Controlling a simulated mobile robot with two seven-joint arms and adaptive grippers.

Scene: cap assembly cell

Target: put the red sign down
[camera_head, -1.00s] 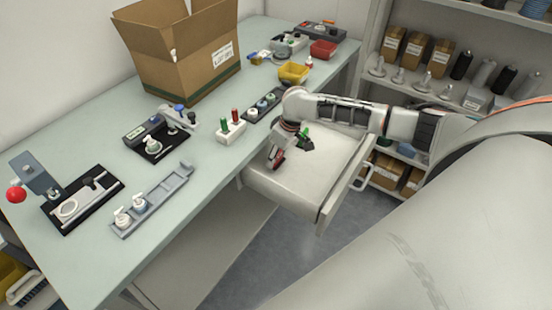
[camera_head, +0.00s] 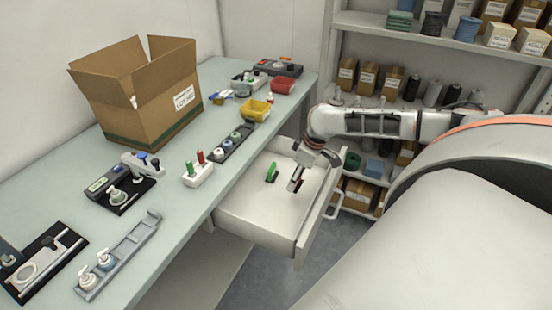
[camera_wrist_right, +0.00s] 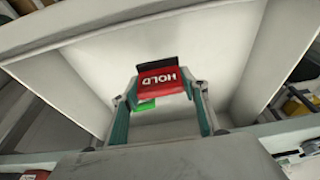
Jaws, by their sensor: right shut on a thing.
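The red sign (camera_wrist_right: 161,79), lettered HOLD, sits between the two fingers of my right gripper (camera_wrist_right: 167,90) in the right wrist view, with a dark base at its far side. In the head view my right gripper (camera_head: 298,176) points down over the open drawer (camera_head: 258,215), and the red sign (camera_head: 296,185) shows as a small dark red patch at its tips. I cannot tell whether the sign touches the drawer floor. A green sign (camera_head: 271,172) stands in the drawer, left of my gripper. My left gripper is not in view.
The drawer's front wall and handle (camera_head: 335,207) are to the right of my gripper. The drawer floor in front is bare. The workbench on the left holds a cardboard box (camera_head: 150,110), a white holder with red and green pegs (camera_head: 198,176) and a yellow bin (camera_head: 256,109).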

